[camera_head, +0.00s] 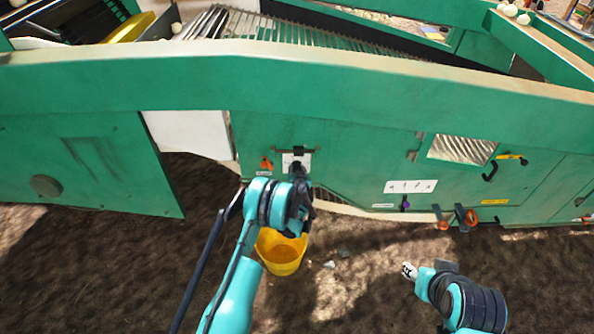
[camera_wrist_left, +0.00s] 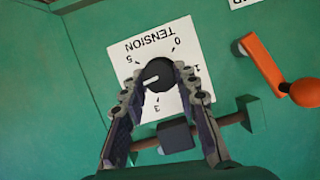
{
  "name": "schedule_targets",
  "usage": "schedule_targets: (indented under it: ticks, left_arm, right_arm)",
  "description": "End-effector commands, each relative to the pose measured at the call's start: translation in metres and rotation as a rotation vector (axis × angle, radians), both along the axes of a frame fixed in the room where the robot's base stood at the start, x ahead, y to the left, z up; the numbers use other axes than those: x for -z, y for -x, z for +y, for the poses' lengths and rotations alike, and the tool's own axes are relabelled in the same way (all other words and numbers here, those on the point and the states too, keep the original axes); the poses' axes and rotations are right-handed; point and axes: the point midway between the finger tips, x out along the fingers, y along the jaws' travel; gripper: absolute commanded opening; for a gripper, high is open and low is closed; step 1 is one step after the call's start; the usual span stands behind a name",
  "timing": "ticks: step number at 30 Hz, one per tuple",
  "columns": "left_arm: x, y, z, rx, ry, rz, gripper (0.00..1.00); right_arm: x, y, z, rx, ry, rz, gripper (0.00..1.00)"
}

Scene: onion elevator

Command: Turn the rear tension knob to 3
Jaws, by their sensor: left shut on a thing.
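In the left wrist view, the black round tension knob (camera_wrist_left: 158,70) sits on a white plate (camera_wrist_left: 140,52) printed TENSION, seen upside down, with 0, 1, 3 and 5 around it. The knob's white mark points to the left and slightly down in that view, on the side between 5 and 3. My left gripper (camera_wrist_left: 159,84) is shut on the knob, one finger on each side. In the head view the plate (camera_head: 289,159) shows behind my left gripper (camera_head: 298,168), which mostly hides the knob. My right gripper (camera_head: 409,270) hangs away from the machine; its jaws are too small to judge.
An orange handle (camera_wrist_left: 270,65) is beside the plate. A rod with a black block (camera_wrist_left: 176,136) crosses close to my left fingers. A yellow bucket (camera_head: 281,258) stands on the soil below my left arm.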

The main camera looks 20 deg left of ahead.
Motion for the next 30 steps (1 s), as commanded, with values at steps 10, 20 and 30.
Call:
schedule_targets:
  ticks: [10, 20, 30]
  left_arm:
    - [0.0003, 0.0008, 0.0016, 0.000, 0.124, -0.035, 0.01]
    - [0.0006, 0.0016, 0.0050, -0.002, 0.403, -0.116, 0.01]
    - [0.0020, 0.0020, 0.0069, -0.001, 0.691, -0.199, 0.01]
  right_arm:
    - [0.0001, -0.0001, 0.0000, 0.000, 0.000, 0.000, 0.40]
    - [0.0001, 0.0000, 0.0000, 0.000, 0.000, 0.000, 0.40]
    - [0.0001, 0.0000, 0.0000, 0.000, 0.000, 0.000, 0.40]
